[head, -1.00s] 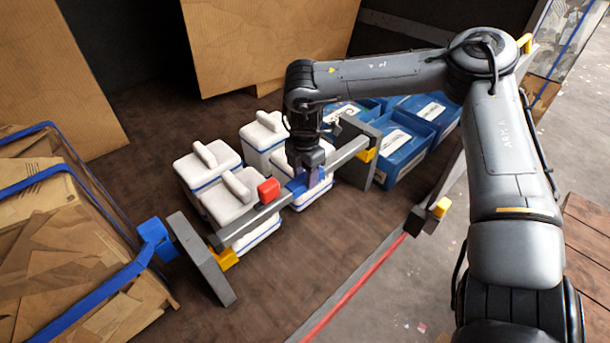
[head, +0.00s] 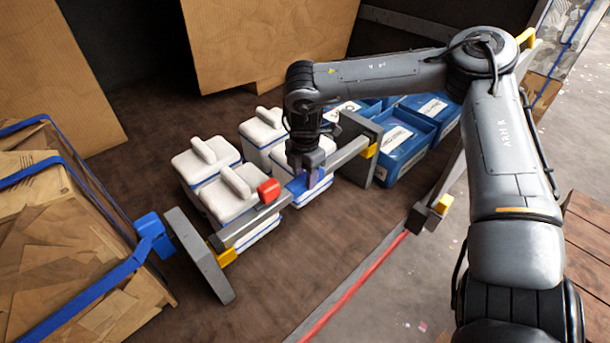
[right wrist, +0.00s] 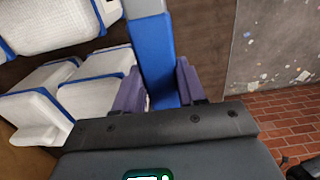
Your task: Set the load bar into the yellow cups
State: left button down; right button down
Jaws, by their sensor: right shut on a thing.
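The load bar (head: 246,228) is a long grey bar with a red block (head: 269,190) and a blue middle section. It spans between two grey uprights, the left one (head: 198,257) and the right one (head: 379,172). My right gripper (head: 307,182) is shut on the blue section, which also shows between its fingers in the right wrist view (right wrist: 155,65). A yellow cup (head: 226,257) sits at the bar's left end and another yellow cup (head: 369,151) at its right end. Whether the ends rest in the cups cannot be told. My left gripper is not in view.
White lidded boxes (head: 207,158) stand close behind the bar. Blue crates (head: 404,140) lie beyond the right upright. A strapped cardboard stack (head: 70,240) is at left. The brown floor in front of the bar is clear up to a red line (head: 365,280).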

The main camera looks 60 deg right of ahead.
jog(key=shift+f+b, duration=0.45)
jog(key=shift+f, duration=0.05)
jog(key=shift+f+b, duration=0.5)
jog(key=shift+f, duration=0.15)
